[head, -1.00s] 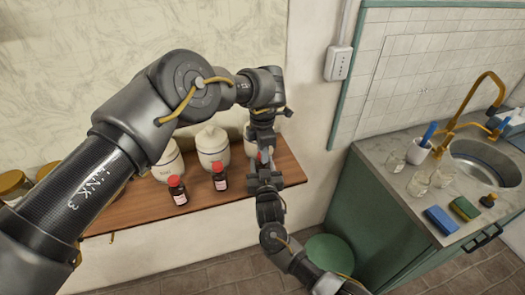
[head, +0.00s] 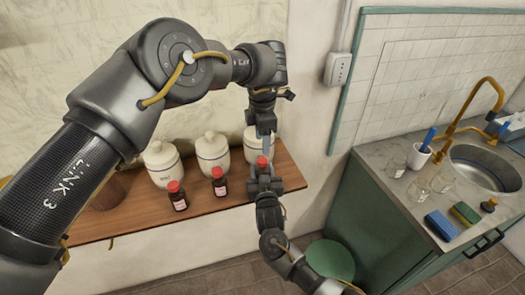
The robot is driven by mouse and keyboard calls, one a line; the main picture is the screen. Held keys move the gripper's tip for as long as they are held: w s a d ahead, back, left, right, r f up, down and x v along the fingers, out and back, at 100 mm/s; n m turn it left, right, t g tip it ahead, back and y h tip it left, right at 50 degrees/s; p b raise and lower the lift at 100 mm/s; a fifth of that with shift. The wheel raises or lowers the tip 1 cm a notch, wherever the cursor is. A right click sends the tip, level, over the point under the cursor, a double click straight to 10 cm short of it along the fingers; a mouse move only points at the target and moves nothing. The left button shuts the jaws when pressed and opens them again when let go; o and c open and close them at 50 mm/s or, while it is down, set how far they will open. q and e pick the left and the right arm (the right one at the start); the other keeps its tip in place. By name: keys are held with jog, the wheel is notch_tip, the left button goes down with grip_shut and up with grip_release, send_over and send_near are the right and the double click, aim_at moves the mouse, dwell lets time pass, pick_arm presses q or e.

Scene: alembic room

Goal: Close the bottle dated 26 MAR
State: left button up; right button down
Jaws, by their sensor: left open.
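Three small dark bottles with red caps stand in a row on the wooden shelf: a left one (head: 179,198), a middle one (head: 220,184), and a right one (head: 262,161) whose red cap shows while its body is mostly hidden. White labels show on the left and middle bottles, but their dates are too small to read. My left gripper (head: 266,137) points down, open and empty, just above the right bottle's cap. My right gripper (head: 264,183) is at the right bottle's body from the front; whether its jaws are shut on it cannot be told. The right cap appears seated on its bottle.
White lidded jars (head: 212,152) stand behind the bottles on the wooden shelf (head: 130,215). A sink counter (head: 395,178) with glasses, sponges and a brass tap is at the right. A green round stool or bin (head: 331,259) is below.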

pick_arm(q)
notch_tip(320, 180, up, 5)
jog(key=shift+f, duration=0.1)
dwell(0.3)
pick_arm(e)
jog(key=c, duration=0.7)
grip_release()
jog(key=shift+o, duration=0.2)
pick_arm(q)
jog(key=shift+f+b, duration=1.5)
jog(key=shift+f, duration=0.05)
pick_arm(e)
jog(key=s+d, duration=0.1)
jog(key=s, duration=0.9)
jog(key=shift+s+d, duration=0.15)
jog(key=shift+s, duration=0.2)
jog(key=shift+f, duration=0.1)
